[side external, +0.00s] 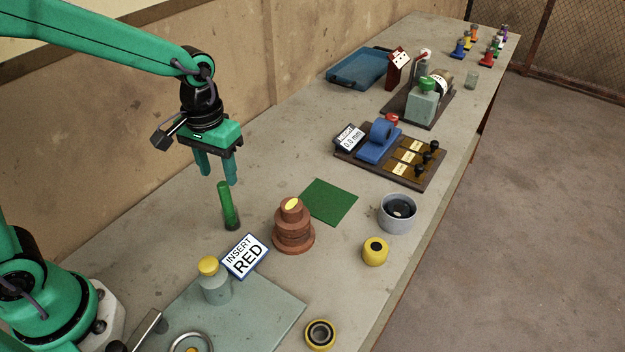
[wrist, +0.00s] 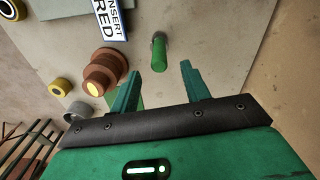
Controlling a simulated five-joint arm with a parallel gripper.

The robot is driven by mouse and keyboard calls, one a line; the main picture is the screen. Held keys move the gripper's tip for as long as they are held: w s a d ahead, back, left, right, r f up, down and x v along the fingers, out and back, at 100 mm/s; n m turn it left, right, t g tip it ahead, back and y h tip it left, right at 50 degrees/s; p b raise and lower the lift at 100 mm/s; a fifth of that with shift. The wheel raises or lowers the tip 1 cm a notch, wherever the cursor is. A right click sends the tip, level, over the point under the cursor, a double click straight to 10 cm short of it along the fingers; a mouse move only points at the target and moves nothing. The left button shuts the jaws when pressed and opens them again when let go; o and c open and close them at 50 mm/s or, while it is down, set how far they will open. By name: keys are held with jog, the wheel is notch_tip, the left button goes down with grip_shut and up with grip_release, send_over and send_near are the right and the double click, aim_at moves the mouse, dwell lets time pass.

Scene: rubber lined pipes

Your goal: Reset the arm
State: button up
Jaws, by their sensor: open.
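My gripper (side external: 217,175) hangs above the bench on the green arm, pointing down, with its two green fingers apart and nothing between them. In the wrist view my gripper (wrist: 160,88) also shows its fingers spread. A green cylinder (side external: 228,205) with a dark base stands on the bench just below the fingertips. It also shows in the wrist view (wrist: 159,52), beyond the fingers and apart from them.
Near the gripper stand a stepped brown piece (side external: 293,228), an "INSERT RED" sign (side external: 245,256), a yellow-capped bottle (side external: 214,283) and a green mat (side external: 329,201). A grey cup (side external: 397,213) and yellow rings (side external: 375,252) lie rightward. Fixtures and a blue tray (side external: 357,68) stand farther back.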

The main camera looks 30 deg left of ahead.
jog(key=s+a+r+m+t, duration=0.1)
jog(key=s+a+r+t, duration=0.4)
jog(key=s+r, duration=0.5)
jog(key=shift+s+a+r+m, duration=0.3)
jog(key=shift+s+a+m, duration=0.15)
jog(key=shift+s, duration=0.7)
dwell(0.9)
